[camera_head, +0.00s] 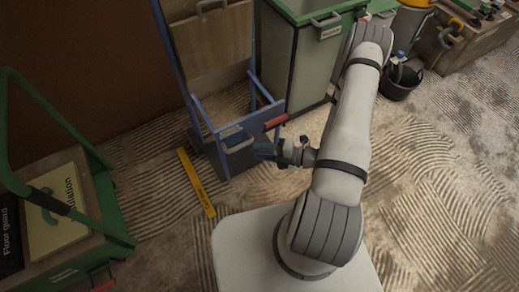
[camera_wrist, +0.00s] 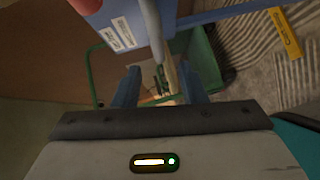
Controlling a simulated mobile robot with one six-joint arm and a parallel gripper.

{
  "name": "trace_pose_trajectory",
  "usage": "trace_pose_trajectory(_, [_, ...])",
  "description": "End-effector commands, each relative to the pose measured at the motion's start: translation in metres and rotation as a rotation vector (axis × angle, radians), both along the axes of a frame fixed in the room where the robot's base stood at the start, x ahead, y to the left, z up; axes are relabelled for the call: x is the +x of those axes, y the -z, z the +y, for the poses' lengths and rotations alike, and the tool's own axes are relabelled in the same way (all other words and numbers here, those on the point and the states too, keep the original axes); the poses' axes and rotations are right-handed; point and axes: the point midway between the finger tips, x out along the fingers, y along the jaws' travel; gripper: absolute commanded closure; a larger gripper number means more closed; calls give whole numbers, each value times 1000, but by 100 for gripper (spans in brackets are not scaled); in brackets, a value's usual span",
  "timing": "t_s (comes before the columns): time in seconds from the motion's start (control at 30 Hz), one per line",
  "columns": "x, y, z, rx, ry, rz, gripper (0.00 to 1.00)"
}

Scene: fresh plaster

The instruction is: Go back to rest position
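My gripper (camera_head: 264,151) is at the end of my arm, which bends left from the elbow. In the head view it is close beside the grey box (camera_head: 238,158) low on a blue upright frame (camera_head: 203,113); I cannot tell whether they touch. In the wrist view my gripper (camera_wrist: 160,90) shows two blue fingers spread apart, with no held object visible between them. The blue frame (camera_wrist: 225,14) crosses the top of that view, close to the fingers.
A green-framed cart (camera_head: 112,215) with boards stands at the left. A yellow strip (camera_head: 196,183) lies on the ridged floor. A green-lidded bin (camera_head: 292,60) and a black bucket (camera_head: 400,82) stand at the back. Floor at the right is clear.

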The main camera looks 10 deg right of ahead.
Motion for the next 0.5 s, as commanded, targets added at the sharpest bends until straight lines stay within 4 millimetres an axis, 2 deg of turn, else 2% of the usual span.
trace_pose_trajectory(0.37, [0,0,0,0,0,0,62])
trace_pose_trajectory(0.43, [1,-3,0,-5,-7,-8,62])
trace_pose_trajectory(0.5, [2,-15,2,-21,-34,-38,62])
